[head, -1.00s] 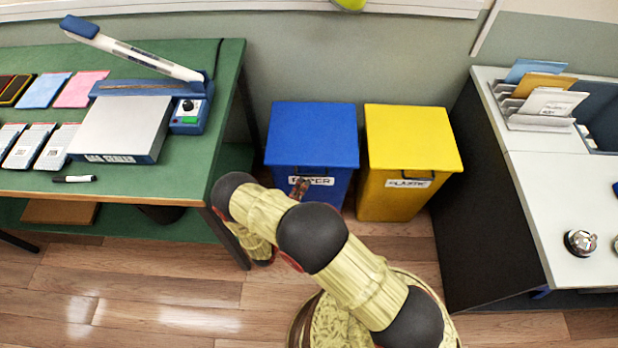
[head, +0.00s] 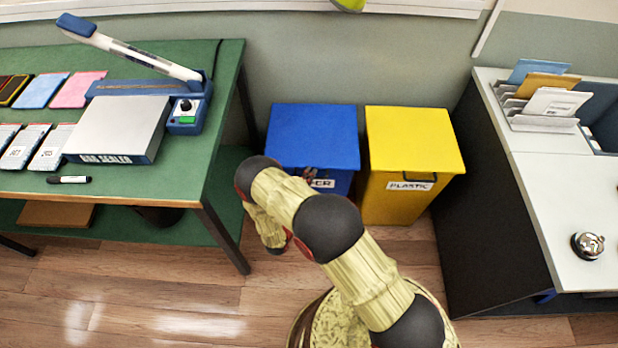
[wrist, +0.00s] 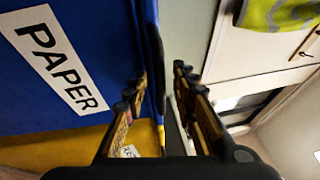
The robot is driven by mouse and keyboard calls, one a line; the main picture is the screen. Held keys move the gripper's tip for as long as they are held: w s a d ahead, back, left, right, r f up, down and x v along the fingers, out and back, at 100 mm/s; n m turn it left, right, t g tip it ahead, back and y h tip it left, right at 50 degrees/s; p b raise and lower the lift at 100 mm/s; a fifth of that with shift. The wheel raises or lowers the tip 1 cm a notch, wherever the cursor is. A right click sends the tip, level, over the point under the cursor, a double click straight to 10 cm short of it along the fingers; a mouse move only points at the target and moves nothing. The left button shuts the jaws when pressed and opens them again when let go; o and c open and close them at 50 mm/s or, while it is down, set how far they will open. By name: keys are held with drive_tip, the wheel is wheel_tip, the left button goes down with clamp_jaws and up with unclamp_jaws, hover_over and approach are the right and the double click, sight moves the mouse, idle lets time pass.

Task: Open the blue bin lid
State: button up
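The blue bin (head: 300,180) stands between the green table and the yellow bin, its flat blue lid (head: 312,135) down. Its white PAPER label (head: 322,183) is partly covered by my arm in the head view; the label (wrist: 58,60) is clear in the wrist view. My gripper (wrist: 160,75) is open at the bin's front. In the head view my arm hides most of the gripper.
The yellow PLASTIC bin (head: 410,190) stands close on the right, its lid down. The green table (head: 185,130) with a bag sealer (head: 120,130) is on the left. A dark-sided white desk (head: 545,170) is on the right. The wall is close behind the bins.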

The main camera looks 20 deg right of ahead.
drive_tip(key=shift+c, duration=0.4)
clamp_jaws()
idle(0.5)
